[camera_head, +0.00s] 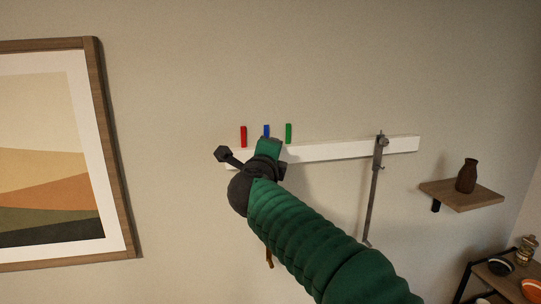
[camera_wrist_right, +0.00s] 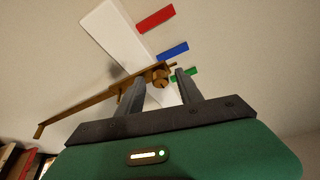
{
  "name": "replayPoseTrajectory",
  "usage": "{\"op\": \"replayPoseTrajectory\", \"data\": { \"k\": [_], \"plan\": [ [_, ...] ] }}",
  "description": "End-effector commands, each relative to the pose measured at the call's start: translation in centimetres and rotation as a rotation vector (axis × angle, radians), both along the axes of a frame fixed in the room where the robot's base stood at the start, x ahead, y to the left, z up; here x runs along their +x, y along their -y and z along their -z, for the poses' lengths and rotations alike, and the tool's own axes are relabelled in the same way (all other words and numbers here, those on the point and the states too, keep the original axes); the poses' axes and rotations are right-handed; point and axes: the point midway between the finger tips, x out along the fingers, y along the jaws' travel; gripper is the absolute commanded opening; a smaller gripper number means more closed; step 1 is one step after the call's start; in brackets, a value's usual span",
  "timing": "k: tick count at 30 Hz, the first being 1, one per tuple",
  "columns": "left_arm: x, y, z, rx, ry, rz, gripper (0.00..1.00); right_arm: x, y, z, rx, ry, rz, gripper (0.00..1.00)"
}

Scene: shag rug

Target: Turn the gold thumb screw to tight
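The gold thumb screw (camera_wrist_right: 161,79) shows in the right wrist view, on a gold piece with a long gold bar (camera_wrist_right: 85,106) that runs down to the left. My right gripper (camera_wrist_right: 159,76) is open, with one dark finger on each side of the screw. I see small gaps and cannot tell whether either finger touches it. In the head view my right gripper (camera_head: 268,147) is at the left part of the white wall rail (camera_head: 330,151), and my arm hides the screw. Only the lower tip of the gold bar (camera_head: 269,258) shows there. My left gripper is not in view.
Red (camera_head: 243,136), blue (camera_head: 266,131) and green (camera_head: 288,133) markers sit just above the rail. A grey sliding bar (camera_head: 373,190) hangs at its right. A wooden shelf (camera_head: 461,196) with a brown vase (camera_head: 466,175) is farther right; a framed picture (camera_head: 115,150) is left.

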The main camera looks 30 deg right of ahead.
Motion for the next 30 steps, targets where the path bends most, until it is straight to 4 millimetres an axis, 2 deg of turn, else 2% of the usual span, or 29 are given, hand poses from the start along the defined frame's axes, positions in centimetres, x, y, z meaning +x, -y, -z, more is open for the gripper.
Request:
{"op": "replayPoseTrajectory", "data": {
  "k": [11,14,24,30],
  "plan": [
    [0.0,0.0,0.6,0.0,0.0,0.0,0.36,-0.9,-0.6,0.2,0.001,0.001,0.0,0.43],
    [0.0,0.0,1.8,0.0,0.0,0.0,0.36,-2.3,-1.7,0.3,0.001,0.002,-0.002,0.43],
    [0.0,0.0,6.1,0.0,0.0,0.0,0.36,-10.0,-7.6,-0.5,0.003,0.0,-0.003,0.43],
    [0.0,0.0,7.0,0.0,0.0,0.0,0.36,-12.6,-9.5,-1.1,0.002,-0.003,-0.002,0.43]
  ]
}}
